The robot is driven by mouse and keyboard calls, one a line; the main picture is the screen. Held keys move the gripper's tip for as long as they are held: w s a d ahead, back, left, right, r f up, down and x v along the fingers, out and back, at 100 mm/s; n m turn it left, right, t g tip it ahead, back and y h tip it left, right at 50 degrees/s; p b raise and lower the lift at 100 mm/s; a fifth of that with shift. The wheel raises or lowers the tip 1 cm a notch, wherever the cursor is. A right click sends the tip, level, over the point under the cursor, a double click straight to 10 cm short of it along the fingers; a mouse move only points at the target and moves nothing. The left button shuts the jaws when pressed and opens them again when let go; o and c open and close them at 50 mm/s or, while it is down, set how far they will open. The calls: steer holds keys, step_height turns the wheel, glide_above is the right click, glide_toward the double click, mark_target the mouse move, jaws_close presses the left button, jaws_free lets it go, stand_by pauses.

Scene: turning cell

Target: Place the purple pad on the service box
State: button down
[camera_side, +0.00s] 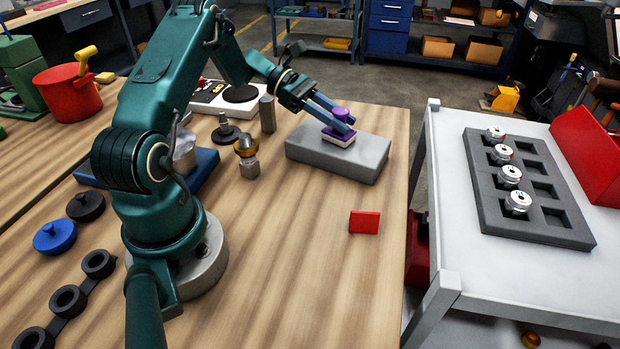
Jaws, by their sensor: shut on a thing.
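The purple pad (338,139) has a purple knob on top and a pale layer underneath. My gripper (347,124) reaches in from the left, its two blue fingers shut on the pad's knob. The pad is over the top of a grey rectangular block, which appears to be the service box (335,163), near the table's right side. The pad sits level at or just above the box's top face; I cannot tell whether it touches. The fingers hide part of the knob.
A small red block (364,222) lies in front of the box. A grey cylinder (267,114) and an amber-topped post (247,157) stand to its left. The table's front right is clear. Across a gap, a white table carries a dark tray (480,185) with silver parts.

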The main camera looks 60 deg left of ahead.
steer(key=shift+f, duration=0.1)
steer(key=c, duration=0.6)
jaws_free()
